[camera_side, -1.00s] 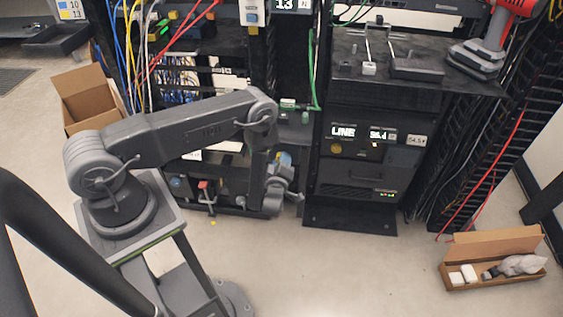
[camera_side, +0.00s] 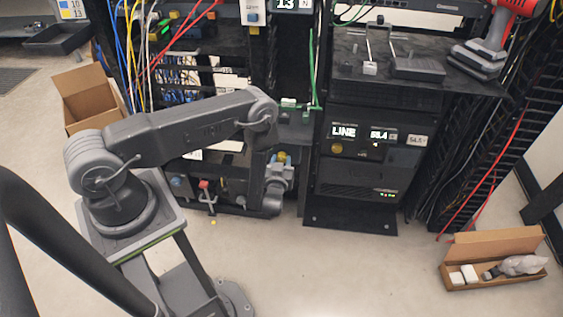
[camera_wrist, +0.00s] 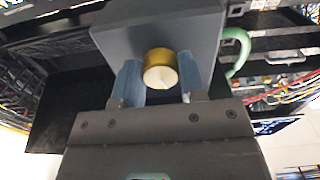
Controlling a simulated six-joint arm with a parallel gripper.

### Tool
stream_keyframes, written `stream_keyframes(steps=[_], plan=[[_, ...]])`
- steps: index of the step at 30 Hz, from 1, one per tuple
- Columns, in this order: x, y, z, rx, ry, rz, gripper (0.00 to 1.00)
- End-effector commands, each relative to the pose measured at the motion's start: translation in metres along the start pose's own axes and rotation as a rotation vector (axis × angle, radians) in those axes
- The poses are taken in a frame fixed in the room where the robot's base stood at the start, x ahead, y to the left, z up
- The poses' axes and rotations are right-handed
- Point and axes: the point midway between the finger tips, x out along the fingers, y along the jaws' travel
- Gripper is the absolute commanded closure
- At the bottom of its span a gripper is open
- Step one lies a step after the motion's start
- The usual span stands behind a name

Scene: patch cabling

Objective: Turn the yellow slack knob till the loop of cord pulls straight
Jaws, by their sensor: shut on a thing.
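The yellow slack knob (camera_wrist: 160,70) sits on a dark grey block in the wrist view, its pale round end facing the camera. My gripper (camera_wrist: 160,80) has its two blue fingers at the knob's left and right sides, shut on it. In the side view the knob (camera_side: 282,157) shows as a small yellow spot low in the rack, with my gripper (camera_side: 280,164) at it. A green cord (camera_wrist: 240,48) curves beside the block's right edge in the wrist view. I cannot tell whether it is the task's loop.
A black unit with a lit display (camera_side: 344,132) stands right of my gripper. Coloured cables (camera_side: 135,60) hang at the upper left. A red and grey power tool (camera_side: 490,45) stands on the shelf. An open box (camera_side: 490,265) lies on the floor at right, with clear floor before the rack.

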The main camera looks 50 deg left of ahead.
Motion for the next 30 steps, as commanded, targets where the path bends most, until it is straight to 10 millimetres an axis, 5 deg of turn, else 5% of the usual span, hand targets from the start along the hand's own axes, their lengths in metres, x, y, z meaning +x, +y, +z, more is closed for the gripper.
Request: stream_keyframes(steps=[30], plan=[[-0.0008, -0.0023, -0.0009, 0.940, -0.001, 0.004, 0.86]])
